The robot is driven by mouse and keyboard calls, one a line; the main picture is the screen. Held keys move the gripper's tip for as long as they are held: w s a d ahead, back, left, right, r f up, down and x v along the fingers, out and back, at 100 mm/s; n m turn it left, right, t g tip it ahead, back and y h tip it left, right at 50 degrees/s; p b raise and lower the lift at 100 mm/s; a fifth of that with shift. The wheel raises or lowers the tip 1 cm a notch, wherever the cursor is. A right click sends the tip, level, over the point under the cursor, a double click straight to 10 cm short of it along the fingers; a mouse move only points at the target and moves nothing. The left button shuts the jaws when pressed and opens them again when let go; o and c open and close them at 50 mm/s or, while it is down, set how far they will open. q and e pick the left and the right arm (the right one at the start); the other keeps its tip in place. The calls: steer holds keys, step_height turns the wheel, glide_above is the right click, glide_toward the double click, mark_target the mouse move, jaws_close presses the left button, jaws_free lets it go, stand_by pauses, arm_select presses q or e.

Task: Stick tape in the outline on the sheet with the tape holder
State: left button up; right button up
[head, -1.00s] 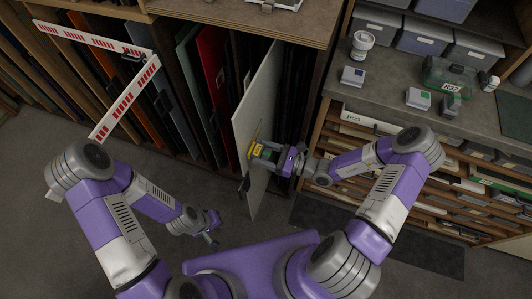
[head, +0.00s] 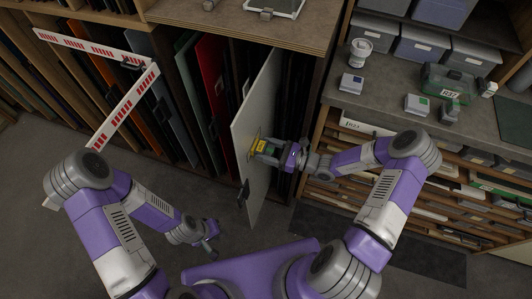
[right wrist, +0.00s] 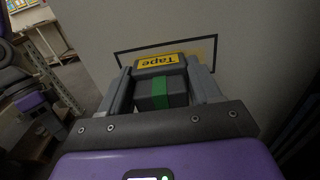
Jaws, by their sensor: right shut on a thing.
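The pale sheet (head: 252,110) stands upright, partly out of the rack, with a dark clip (head: 243,194) at its lower edge. My right gripper (head: 268,148) is shut on the tape holder (right wrist: 165,75), a grey block with a yellow "Tape" label and a green band. The holder is at the face of the sheet; I cannot tell whether it touches. In the right wrist view, a dark rectangular outline (right wrist: 122,52) lies around and behind the holder. A yellowish strip (right wrist: 205,46) shows in its right part. My left gripper (head: 211,246) hangs low, away from the sheet; its jaws are unclear.
A rack of upright panels (head: 207,75) stands behind the sheet. A red-and-white barrier (head: 125,105) is at the left. At the right, a counter (head: 390,90) holds a white tub (head: 360,51), small boxes and a green case (head: 447,84). The floor below the sheet is open.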

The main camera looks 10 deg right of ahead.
steer(key=shift+w+d+b, duration=0.25)
steer(key=shift+w+d, duration=0.25)
steer(key=shift+w, duration=0.35)
steer(key=shift+w+d+b, duration=0.3)
steer(key=shift+w+d, duration=0.2)
steer(key=shift+w, duration=0.3)
steer(key=shift+w+d+b, duration=0.25)
steer(key=shift+w+d, duration=0.25)
steer(key=shift+w, duration=0.35)
steer(key=shift+w+d, duration=0.15)
steer(key=shift+s+a+r+p, duration=0.1)
steer(key=shift+s+a+p, duration=0.3)
steer(key=shift+s+p, duration=0.25)
steer(key=shift+s+a+p, duration=0.4)
steer(key=shift+s, duration=0.35)
steer(key=shift+s+a+p, duration=0.5)
steer(key=shift+s+a, duration=0.1)
steer(key=shift+s, duration=0.25)
steer(key=shift+s+a+p, duration=0.5)
steer(key=shift+s+a, duration=0.1)
steer(key=shift+s, duration=0.2)
steer(key=shift+s+a+p, duration=0.75)
steer(key=shift+s, duration=0.25)
steer(key=shift+s+a, duration=0.35)
steer(key=shift+s, duration=0.05)
